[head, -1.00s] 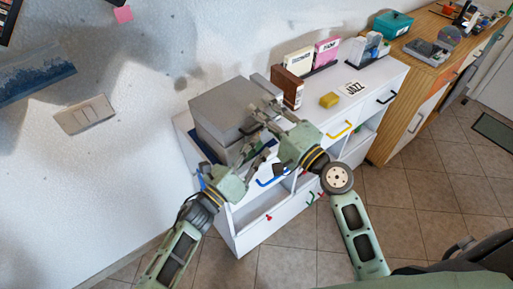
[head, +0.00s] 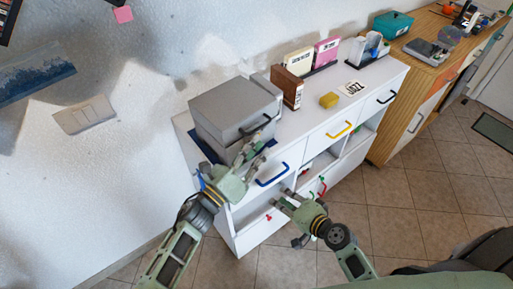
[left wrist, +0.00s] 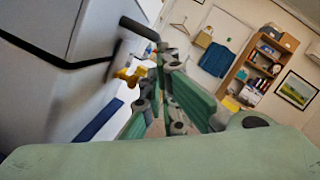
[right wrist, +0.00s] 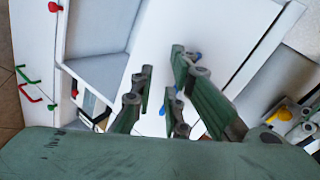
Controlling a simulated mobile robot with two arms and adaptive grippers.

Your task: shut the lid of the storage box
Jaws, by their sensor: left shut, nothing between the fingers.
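The grey storage box (head: 225,112) stands on a dark blue mat (head: 203,147) at the left end of the white cabinet. Its lid looks down, with a dark seam below it and a dark handle (head: 262,127) on the front. In the left wrist view the box wall (left wrist: 50,85) fills the left side, with the handle (left wrist: 139,28) near the fingers. My left gripper (head: 256,150) is shut and empty, just in front of and below the handle. My right gripper (head: 284,198) is open and empty, lower, before the cabinet front; its fingers (right wrist: 163,60) show apart.
The white cabinet (head: 350,110) has blue, yellow and black drawer handles and open compartments. Tiled floor (head: 420,205) is clear at right.

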